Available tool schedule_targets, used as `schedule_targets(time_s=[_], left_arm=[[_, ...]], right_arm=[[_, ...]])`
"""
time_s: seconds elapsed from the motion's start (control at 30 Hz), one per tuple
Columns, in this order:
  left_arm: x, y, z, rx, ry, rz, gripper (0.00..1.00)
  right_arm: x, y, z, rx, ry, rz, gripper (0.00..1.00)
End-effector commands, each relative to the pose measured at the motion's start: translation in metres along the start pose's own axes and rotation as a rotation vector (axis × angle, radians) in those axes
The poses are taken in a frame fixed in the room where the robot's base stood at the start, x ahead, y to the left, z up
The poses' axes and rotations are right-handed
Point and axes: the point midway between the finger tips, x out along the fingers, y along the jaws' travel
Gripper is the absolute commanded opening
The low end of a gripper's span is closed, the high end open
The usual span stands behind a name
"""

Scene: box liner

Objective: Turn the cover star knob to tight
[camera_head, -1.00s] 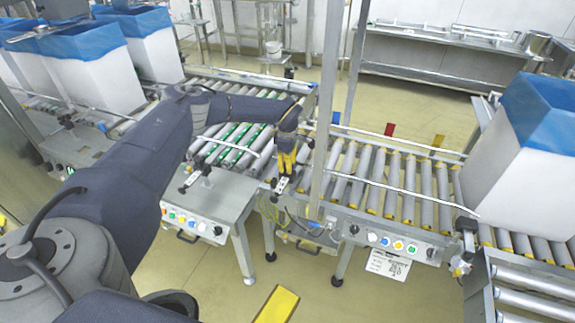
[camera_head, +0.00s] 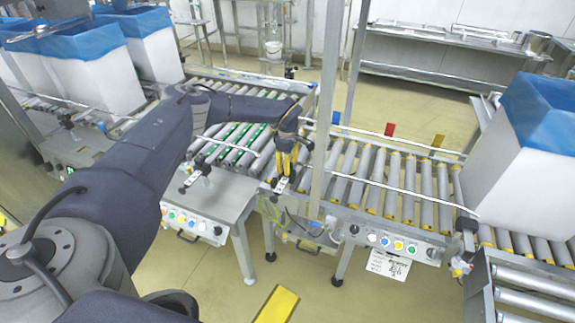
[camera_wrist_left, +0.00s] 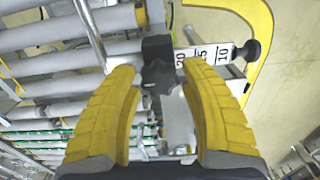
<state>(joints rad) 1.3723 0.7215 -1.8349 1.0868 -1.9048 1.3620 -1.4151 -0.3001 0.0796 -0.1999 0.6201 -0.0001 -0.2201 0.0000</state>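The black star knob (camera_wrist_left: 160,77) shows in the left wrist view, on a black clamp block. A white scale bar with numbers (camera_wrist_left: 205,54) runs right from the block to a round black end knob (camera_wrist_left: 247,50). My left gripper (camera_wrist_left: 161,80) has its two yellow fingers spread on either side of the star knob, with visible gaps between fingers and knob. In the head view my left gripper (camera_head: 286,166) points down over the near guide rail at the junction of two conveyors; the star knob is hard to make out there. My right gripper is not in view.
A metal post (camera_head: 325,125) stands just right of my left gripper. A roller conveyor (camera_head: 385,185) lies beyond it, with a lined white box (camera_head: 520,155) at the right. A button panel (camera_head: 195,222) is at the front left.

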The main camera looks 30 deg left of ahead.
Motion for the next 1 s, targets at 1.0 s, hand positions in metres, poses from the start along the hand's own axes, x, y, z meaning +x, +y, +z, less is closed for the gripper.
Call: schedule_targets(time_s=[1.0], left_arm=[[-0.088, 0.001, 0.000, -0.001, -0.001, 0.003, 0.62]], right_arm=[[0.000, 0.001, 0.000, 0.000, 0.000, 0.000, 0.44]])
